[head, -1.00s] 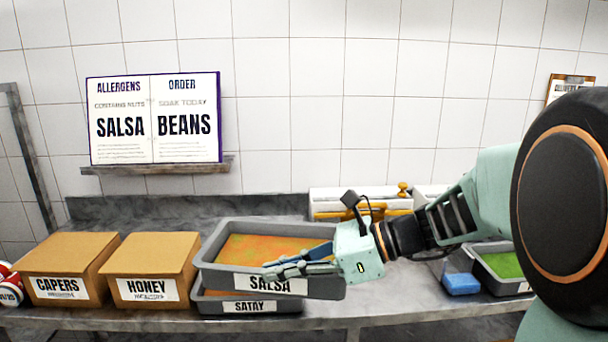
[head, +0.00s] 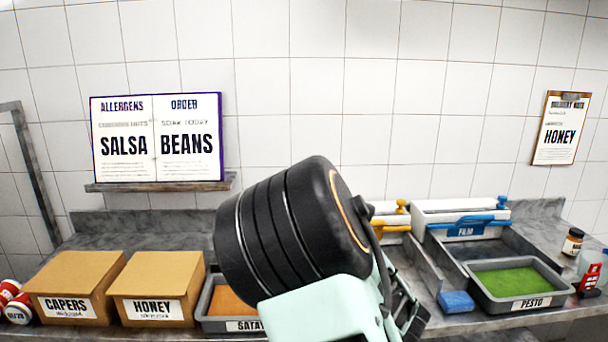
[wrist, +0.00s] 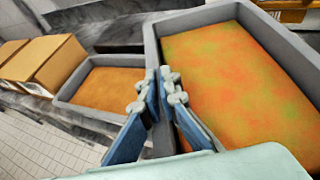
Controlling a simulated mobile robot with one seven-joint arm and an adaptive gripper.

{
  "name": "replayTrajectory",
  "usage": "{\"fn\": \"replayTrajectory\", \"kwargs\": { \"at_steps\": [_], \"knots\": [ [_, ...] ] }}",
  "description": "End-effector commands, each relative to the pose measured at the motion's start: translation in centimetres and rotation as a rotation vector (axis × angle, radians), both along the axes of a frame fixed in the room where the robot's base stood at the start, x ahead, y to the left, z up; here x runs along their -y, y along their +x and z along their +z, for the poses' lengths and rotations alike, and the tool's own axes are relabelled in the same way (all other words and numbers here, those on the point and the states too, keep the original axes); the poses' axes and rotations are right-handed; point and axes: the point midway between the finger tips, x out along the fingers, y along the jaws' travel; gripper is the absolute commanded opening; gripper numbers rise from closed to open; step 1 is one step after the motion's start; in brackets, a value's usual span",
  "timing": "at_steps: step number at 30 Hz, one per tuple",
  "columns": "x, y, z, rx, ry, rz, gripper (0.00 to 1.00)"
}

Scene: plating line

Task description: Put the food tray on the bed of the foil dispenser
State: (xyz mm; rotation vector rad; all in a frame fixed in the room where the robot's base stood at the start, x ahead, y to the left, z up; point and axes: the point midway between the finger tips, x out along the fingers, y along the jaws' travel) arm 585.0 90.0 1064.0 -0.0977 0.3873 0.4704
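The grey salsa tray (wrist: 152,42), filled with orange-green food, is large in the wrist view. My gripper (wrist: 162,82) has its two blue fingers on either side of the tray's near wall, closed on it. In the head view my arm hides this tray and most of my gripper. The satay tray (head: 207,321) stands on the counter, apart from the held tray; it also shows in the wrist view (wrist: 66,97). A white dispenser with yellow parts (head: 398,227) stands at the back of the counter, mostly hidden by my arm; its label is not visible.
A dispenser labelled FILM (head: 465,230) stands to its right, with the pesto tray (head: 518,303) before it. A blue sponge (head: 457,302) lies near the front edge. The honey box (head: 155,285) and capers box (head: 72,285) stand left. A small jar (head: 572,243) is at right.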

Motion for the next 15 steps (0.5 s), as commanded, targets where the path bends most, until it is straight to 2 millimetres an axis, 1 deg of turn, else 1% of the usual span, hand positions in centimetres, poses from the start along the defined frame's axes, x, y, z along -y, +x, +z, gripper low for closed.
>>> {"fn": "replayTrajectory", "kwargs": {
  "at_steps": [3,5,9,12,15],
  "knots": [
    [2.4,1.1,1.6,0.005,-0.007,-0.132,0.00],
    [3.7,1.5,2.6,0.008,-0.005,-0.197,0.00],
    [6.2,2.2,5.6,0.010,0.000,-0.328,0.00],
    [7.4,2.3,7.6,0.010,0.004,-0.396,0.00],
    [8.2,2.4,9.1,0.008,0.005,-0.439,0.00]
  ]
}}
